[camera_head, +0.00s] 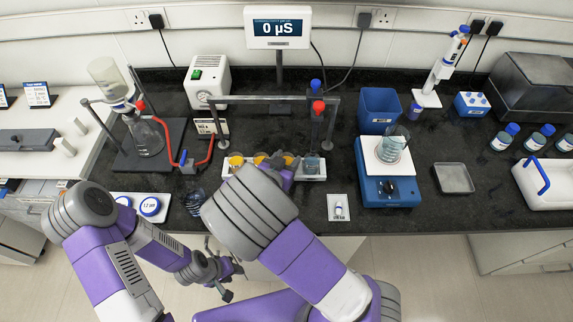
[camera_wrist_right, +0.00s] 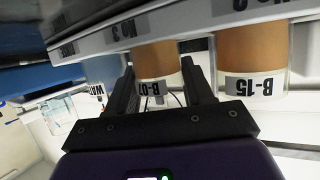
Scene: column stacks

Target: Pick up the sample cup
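Small sample cups with orange contents stand in a white rack (camera_head: 316,176) in the head view. The leftmost cup (camera_head: 236,160) and its neighbour (camera_head: 260,157) show plainly; a clear cup (camera_head: 311,162) is at the right end. My right gripper (camera_head: 289,161) is at the rack, partly hidden by my arm. In the right wrist view its dark fingers (camera_wrist_right: 160,85) stand on either side of a cup labelled B-07 (camera_wrist_right: 157,62). Whether they press on it is unclear. A cup labelled B-15 (camera_wrist_right: 252,65) is beside it. My left gripper (camera_head: 232,280) looks open and empty, low before the bench.
A metal frame (camera_head: 270,99) with red and blue knobs stands behind the rack. A white tile (camera_head: 339,207) with a small vial and a blue scale (camera_head: 388,190) with a beaker are right of it. A flask stand (camera_head: 150,150) is at left.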

